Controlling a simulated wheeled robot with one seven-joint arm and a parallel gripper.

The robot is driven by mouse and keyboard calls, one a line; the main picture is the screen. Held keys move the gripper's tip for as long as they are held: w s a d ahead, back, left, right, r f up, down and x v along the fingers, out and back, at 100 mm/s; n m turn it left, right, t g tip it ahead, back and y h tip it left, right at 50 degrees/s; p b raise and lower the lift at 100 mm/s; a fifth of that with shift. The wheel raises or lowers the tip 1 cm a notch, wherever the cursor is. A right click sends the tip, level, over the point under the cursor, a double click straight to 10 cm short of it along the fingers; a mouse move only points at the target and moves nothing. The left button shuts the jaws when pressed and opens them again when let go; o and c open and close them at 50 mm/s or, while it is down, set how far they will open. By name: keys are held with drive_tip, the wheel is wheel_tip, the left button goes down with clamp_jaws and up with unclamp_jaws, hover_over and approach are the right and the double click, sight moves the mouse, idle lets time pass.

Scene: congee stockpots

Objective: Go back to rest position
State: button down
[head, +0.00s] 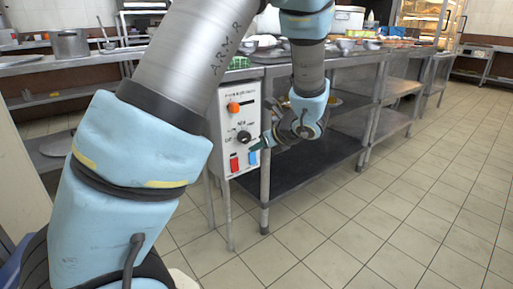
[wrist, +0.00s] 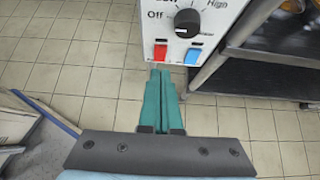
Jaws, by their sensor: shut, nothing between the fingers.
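My gripper (wrist: 160,78) is shut and empty, its two green fingers lying together. In the head view my gripper (head: 258,147) is small and partly hidden, close to the right side of the box (head: 226,125). The box carries an orange light (head: 234,107) and a black knob (head: 244,137).
A long steel counter (head: 345,55) with lower shelves (head: 320,155) runs behind the box to the right. A steel pot (head: 70,44) stands on the left counter. Tiled floor (head: 400,200) at the right is clear.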

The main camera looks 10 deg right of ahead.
drive_tip(key=s+a+n+g+h, duration=0.2)
drive_tip(key=s+a+n+g, duration=0.35)
drive_tip(key=a+n, duration=0.75)
drive_tip(key=s+a+n+g+h, duration=0.25)
drive_tip(key=s+a+n, duration=0.7)
drive_tip(key=n, duration=0.75)
wheel_tip(320, 180, up, 33)
drive_tip(key=w+p, duration=0.1)
drive_tip(key=p, duration=3.2)
drive_tip(key=shift+r, duration=0.2)
